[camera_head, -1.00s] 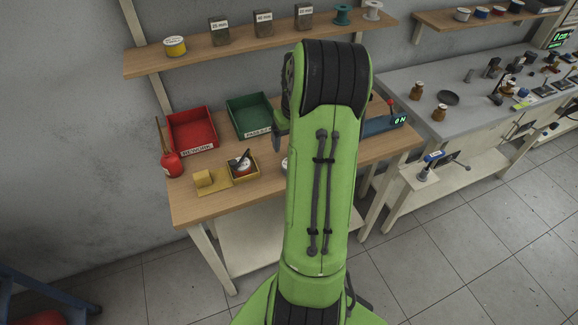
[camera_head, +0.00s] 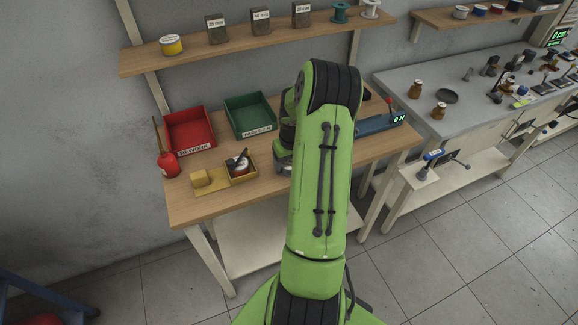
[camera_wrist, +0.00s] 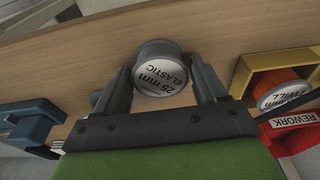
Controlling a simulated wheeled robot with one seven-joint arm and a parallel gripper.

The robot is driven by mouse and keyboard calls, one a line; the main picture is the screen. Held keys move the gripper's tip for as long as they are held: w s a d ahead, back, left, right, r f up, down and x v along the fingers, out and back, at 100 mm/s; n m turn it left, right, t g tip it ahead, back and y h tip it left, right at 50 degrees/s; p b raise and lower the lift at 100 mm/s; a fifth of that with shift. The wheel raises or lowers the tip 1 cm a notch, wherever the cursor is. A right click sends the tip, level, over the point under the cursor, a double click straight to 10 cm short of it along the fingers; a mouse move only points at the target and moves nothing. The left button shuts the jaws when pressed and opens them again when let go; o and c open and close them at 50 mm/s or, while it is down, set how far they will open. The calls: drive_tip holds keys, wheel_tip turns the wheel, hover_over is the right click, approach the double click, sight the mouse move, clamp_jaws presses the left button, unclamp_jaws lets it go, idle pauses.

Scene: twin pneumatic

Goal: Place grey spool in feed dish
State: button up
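A grey ribbed spool (camera_wrist: 160,68) with a white lid marked "25 mm ELASTIC" stands on the wooden bench in the wrist view. My gripper (camera_wrist: 160,65) is open, with one finger on each side of it and narrow gaps showing. In the head view my gripper (camera_head: 284,160) is low over the bench, and my arm hides the spool. Nothing is clearly marked as the feed dish. A yellow square-walled holder (camera_wrist: 242,72) contains an orange spool (camera_wrist: 285,95) marked "TWILL"; the holder also shows in the head view (camera_head: 243,178). A dark round dish (camera_head: 447,96) sits on the grey bench.
A red REWORK bin (camera_head: 190,133) and a green bin (camera_head: 249,118) stand at the back of the bench. A red oil can (camera_head: 169,163) is at its left. A blue device (camera_head: 375,124) with a lit display is on the right. A shelf (camera_head: 225,45) runs above.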

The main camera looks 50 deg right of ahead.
sight(290, 164)
drive_tip(key=c, duration=0.8)
wheel_tip(290, 164, up, 10)
drive_tip(key=shift+r+p, duration=0.1)
drive_tip(key=shift+p, duration=0.45)
drive_tip(key=shift+c, duration=0.2)
